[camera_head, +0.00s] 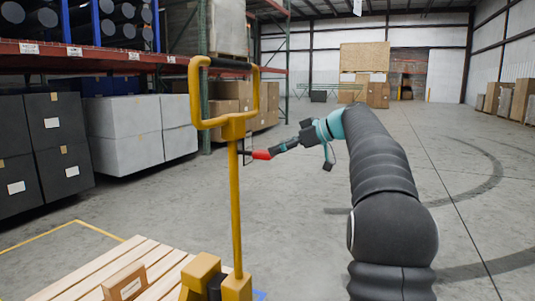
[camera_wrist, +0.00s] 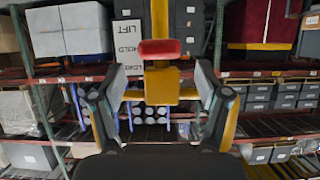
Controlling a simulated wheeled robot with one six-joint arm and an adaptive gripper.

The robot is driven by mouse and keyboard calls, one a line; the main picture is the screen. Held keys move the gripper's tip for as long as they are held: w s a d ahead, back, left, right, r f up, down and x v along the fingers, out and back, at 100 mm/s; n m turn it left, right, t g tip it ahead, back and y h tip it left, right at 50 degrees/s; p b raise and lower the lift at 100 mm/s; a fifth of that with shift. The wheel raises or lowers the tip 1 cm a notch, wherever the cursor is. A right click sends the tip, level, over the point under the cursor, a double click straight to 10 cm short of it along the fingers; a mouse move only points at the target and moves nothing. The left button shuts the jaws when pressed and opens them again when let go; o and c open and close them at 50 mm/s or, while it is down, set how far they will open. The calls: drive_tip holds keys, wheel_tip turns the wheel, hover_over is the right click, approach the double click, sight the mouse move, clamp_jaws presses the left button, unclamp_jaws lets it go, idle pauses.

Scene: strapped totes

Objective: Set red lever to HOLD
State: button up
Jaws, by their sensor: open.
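The red lever (camera_head: 261,154) sticks out to the right from the yellow post (camera_head: 236,205) of the pallet jack. Its red end also shows in the wrist view (camera_wrist: 160,48), in front of the post. A white sign (camera_wrist: 128,47) left of it reads LIFT, HOLD and, partly hidden by a finger, LOWER from top to bottom. The red end appears about level with HOLD, though it stands nearer to the camera than the sign. My gripper (camera_head: 274,150) is open, close to the lever's end. In the wrist view its fingers (camera_wrist: 161,84) flank the lever, and no contact shows.
The jack's yellow loop handle (camera_head: 254,95) rises above the lever. A wooden pallet (camera_head: 105,275) lies at lower left. A rack with grey boxes (camera_head: 125,130) stands behind at left.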

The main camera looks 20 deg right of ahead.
drive_tip(key=v, duration=0.5)
idle(0.5)
